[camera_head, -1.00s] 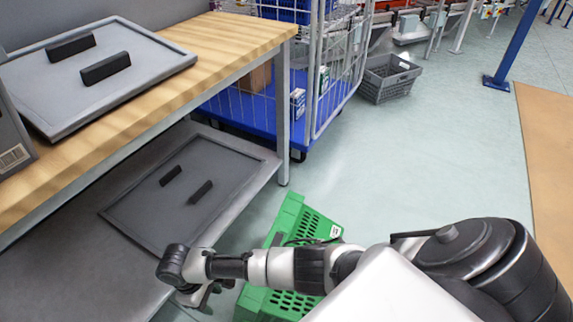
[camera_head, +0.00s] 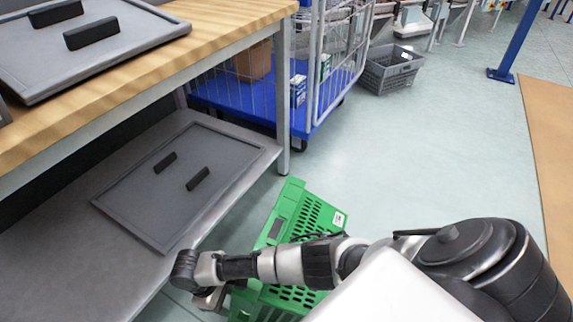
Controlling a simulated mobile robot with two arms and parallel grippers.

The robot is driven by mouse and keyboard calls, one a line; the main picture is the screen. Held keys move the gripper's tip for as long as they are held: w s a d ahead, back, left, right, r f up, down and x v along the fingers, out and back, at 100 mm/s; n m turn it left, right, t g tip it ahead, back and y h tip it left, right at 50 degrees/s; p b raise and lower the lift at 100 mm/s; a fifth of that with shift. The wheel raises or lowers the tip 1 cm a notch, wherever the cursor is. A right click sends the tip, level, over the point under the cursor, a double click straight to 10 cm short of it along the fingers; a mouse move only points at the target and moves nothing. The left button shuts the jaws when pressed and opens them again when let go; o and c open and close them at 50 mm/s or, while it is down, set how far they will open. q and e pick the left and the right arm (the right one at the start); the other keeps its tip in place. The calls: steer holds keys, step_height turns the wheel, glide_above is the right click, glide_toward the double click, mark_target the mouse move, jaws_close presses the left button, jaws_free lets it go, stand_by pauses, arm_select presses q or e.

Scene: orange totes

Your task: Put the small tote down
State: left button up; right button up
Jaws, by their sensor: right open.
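The small tote is a green perforated crate (camera_head: 307,214), low at the bottom centre beside the workbench. It looks tilted, and a white label shows on one side. I cannot tell whether its base rests on the floor. My right arm crosses in front of it and hides its middle part. My right gripper (camera_head: 211,300) is open at the tote's left side, close to the lower shelf's edge. The fingers are small and partly hidden, so I cannot tell if they touch the tote. My left gripper is not in view.
A workbench (camera_head: 225,27) with a lower shelf (camera_head: 45,255) fills the left; both levels hold grey panels with black handles. A blue-based wire cart (camera_head: 233,97) stands behind. A grey crate (camera_head: 388,72) sits on the floor. Floor (camera_head: 430,150) right of the tote is clear.

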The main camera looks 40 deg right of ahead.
steer(key=shift+s+d+f, duration=0.15)
steer(key=shift+s+f, duration=0.05)
steer(key=shift+f, duration=0.35)
jaws_close()
steer(key=shift+r, duration=0.1)
